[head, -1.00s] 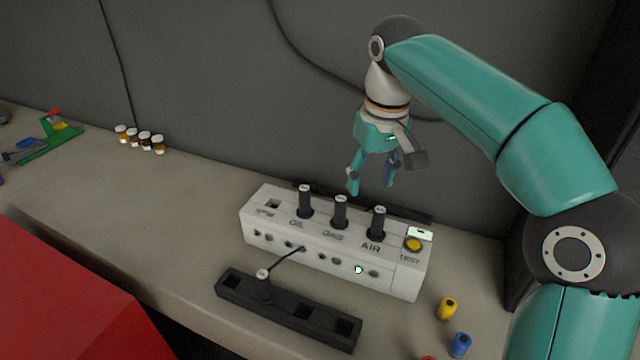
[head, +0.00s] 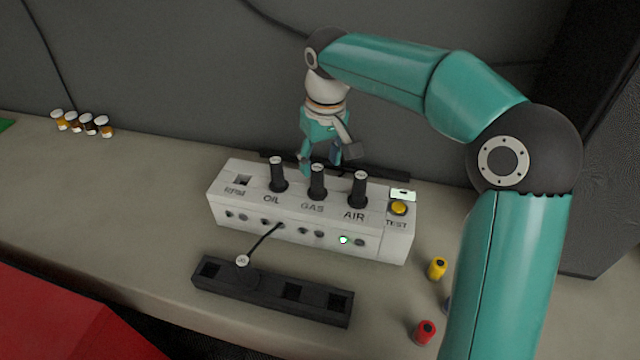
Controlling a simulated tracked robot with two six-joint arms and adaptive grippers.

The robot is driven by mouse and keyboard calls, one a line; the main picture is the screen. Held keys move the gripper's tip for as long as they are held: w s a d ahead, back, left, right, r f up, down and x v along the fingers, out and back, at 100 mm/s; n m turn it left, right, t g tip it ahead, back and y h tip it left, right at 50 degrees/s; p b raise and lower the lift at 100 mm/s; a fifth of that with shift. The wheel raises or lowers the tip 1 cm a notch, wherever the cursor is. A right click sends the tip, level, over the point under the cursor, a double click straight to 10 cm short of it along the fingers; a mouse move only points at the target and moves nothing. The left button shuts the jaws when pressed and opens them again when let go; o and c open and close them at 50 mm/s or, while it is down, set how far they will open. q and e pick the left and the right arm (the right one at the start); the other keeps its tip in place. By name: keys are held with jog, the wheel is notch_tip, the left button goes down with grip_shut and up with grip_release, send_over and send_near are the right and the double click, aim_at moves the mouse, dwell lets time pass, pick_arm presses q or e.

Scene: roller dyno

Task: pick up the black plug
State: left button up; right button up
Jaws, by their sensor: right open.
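Three black upright plugs stand in the top of a white box (head: 300,234): one at OIL (head: 277,175), one at GAS (head: 317,182) and one at AIR (head: 358,190). I cannot tell which is the black plug meant. My right gripper (head: 320,164) is open, pointing down, close to the top of the GAS plug in the picture, seemingly behind it. I see nothing between its fingers. My left gripper is out of view.
A yellow cylinder (head: 437,268) and a red one (head: 425,331) stand right of the box; a blue one (head: 447,304) is mostly hidden by my right arm. Several small jars (head: 88,124) stand at the back left. A red block (head: 60,315) is front left. The bench left of the box is clear.

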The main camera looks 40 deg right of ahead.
aim_at(316, 180)
jog(key=shift+w+a+f, duration=0.1)
jog(key=shift+w+f, duration=0.15)
jog(key=shift+f, duration=0.35)
jog(key=f, duration=0.3)
jog(key=f+p, duration=0.1)
jog(key=f, duration=0.1)
jog(key=shift+w+a, duration=0.1)
jog(key=shift+w, duration=0.15)
jog(key=shift+r, duration=0.1)
jog(key=c, duration=1.1)
